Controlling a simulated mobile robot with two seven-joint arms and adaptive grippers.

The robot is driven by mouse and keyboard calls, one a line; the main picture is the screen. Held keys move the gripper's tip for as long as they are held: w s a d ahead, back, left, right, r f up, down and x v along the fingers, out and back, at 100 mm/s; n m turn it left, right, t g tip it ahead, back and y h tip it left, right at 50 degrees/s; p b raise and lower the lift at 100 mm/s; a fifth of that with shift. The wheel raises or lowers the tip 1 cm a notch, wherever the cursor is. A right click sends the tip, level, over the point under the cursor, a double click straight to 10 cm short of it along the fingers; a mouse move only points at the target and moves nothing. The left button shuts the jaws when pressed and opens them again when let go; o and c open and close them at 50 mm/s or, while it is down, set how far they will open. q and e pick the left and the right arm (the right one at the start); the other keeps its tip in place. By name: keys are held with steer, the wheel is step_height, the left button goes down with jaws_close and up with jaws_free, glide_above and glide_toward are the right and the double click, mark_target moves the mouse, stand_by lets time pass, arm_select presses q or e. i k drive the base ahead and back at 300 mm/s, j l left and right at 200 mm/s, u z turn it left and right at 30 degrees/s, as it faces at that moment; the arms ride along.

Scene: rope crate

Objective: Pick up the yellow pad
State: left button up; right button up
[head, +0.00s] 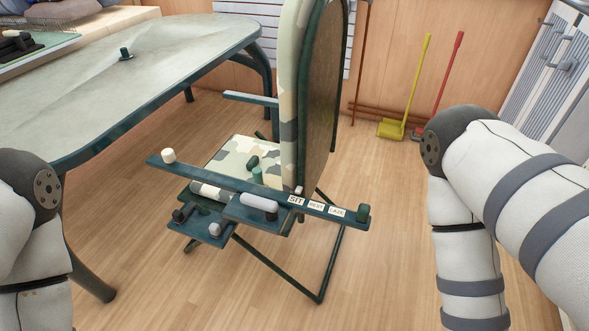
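I see no thing that is clearly a yellow pad. The only plainly yellow thing is a long-handled dustpan or broom (391,129), leaning at the back wall with its flat yellow end on the floor. My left arm shows at the lower left edge and my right arm at the right. Both arms run out of the picture, and neither gripper is in view.
A folding chair (240,158) with a camouflage seat stands in the middle, a dark board (330,211) with small items across it. A green table (190,62) fills the upper left. A red long-handled tool (440,83) stands beside the yellow one. Wooden floor is clear at front.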

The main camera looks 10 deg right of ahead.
mark_target(256, 172)
steer(key=i+j+u, duration=0.5)
steer(key=i+j, duration=0.25)
steer(key=i+z, duration=0.45)
steer(key=i, duration=0.15)
steer(key=j+u, duration=0.55)
steer(key=l+z, duration=0.25)
steer(key=i+l+z, duration=0.1)
steer(key=l+z, duration=0.2)
